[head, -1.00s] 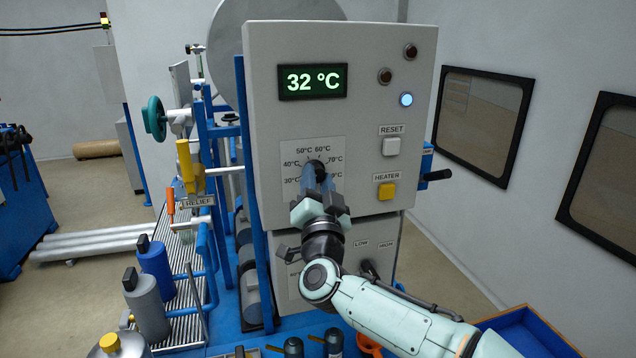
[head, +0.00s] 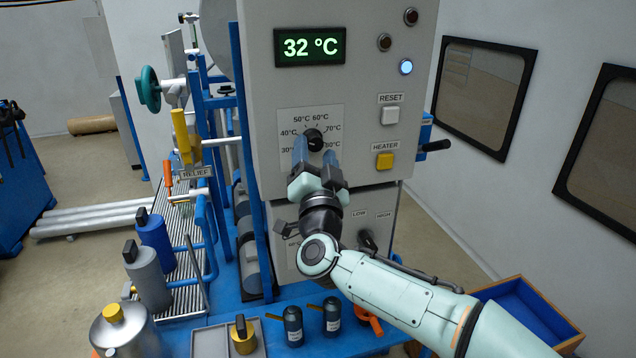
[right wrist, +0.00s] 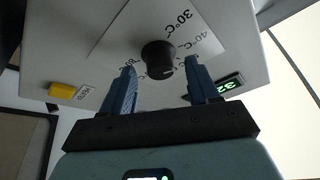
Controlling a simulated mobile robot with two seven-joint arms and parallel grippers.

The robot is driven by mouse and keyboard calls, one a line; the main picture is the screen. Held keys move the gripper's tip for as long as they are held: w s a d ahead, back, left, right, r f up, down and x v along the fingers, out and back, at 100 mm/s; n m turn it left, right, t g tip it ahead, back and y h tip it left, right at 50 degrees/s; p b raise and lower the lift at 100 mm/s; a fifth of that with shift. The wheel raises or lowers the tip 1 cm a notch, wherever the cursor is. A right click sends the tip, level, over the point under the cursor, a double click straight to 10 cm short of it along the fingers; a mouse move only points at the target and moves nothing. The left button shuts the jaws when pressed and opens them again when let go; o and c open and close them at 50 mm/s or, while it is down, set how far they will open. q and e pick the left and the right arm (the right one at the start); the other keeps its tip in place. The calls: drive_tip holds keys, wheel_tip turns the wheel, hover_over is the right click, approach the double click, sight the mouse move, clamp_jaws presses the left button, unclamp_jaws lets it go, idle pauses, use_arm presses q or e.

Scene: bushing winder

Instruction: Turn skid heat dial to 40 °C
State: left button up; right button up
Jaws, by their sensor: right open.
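The skid heat dial (head: 313,139) is a black round knob on the grey panel, ringed by temperature labels. It also shows in the right wrist view (right wrist: 158,60), with a small pale mark on its face; I cannot tell which label it points to. The green display (head: 310,47) above reads 32 °C. My right gripper (head: 315,156) is open and empty just in front of and below the dial. In the right wrist view, its blue fingers (right wrist: 160,77) stand on either side of the dial, with space between. The finger hides part of the lower labels. My left gripper is out of view.
A white RESET button (head: 390,115) and a yellow HEATER button (head: 385,161) sit right of the dial. A LOW/HIGH switch (head: 366,240) is below. Bottles (head: 153,235) and a yellow RELIEF lever (head: 181,135) stand left. A blue tray (head: 525,315) is at lower right.

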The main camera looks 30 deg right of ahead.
drive_tip(key=b+v, duration=0.2)
drive_tip(key=v, duration=1)
drive_tip(key=shift+a+f, duration=0.1)
